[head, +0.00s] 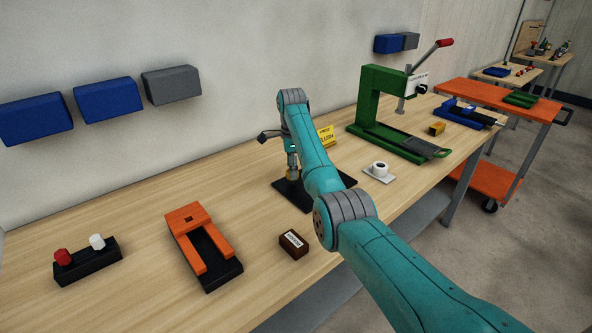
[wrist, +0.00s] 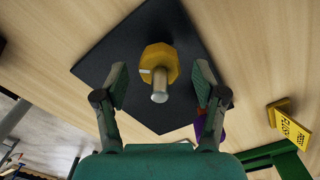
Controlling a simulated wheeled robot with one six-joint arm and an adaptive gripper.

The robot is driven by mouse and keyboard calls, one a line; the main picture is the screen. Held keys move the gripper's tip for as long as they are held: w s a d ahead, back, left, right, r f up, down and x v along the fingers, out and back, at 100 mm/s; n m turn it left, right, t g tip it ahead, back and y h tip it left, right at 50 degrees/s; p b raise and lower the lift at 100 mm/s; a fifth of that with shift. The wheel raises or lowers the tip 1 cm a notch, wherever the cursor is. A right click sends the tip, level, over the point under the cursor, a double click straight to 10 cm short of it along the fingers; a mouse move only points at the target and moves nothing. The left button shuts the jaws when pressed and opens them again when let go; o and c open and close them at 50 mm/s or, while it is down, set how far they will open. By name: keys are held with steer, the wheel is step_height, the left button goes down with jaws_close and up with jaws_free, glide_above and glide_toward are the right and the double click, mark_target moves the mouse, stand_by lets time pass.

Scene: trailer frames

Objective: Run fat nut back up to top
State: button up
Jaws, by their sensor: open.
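The fat nut (wrist: 166,57) is a yellow, many-sided block with a small pale mark on one side, around an upright metal stud (wrist: 160,88) in the wrist view. The stud's round silver end sticks out past the nut toward my camera. They stand over a dark square plate (wrist: 130,40), which also shows on the bench in the head view (head: 290,198). My gripper (wrist: 160,86) is open, with one finger on each side of the stud and nut and a gap showing on both sides. In the head view my arm covers part of the plate, and I cannot make out the nut clearly.
A yellow sign (head: 326,136) stands behind my arm. A labelled dark box (head: 293,243) and an orange fixture (head: 184,222) lie nearer left. A purple piece (wrist: 199,126) shows beside the right finger.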

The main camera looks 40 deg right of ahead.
steer(key=shift+f, duration=0.6)
steer(key=c, duration=1.1)
steer(key=shift+c, duration=0.2)
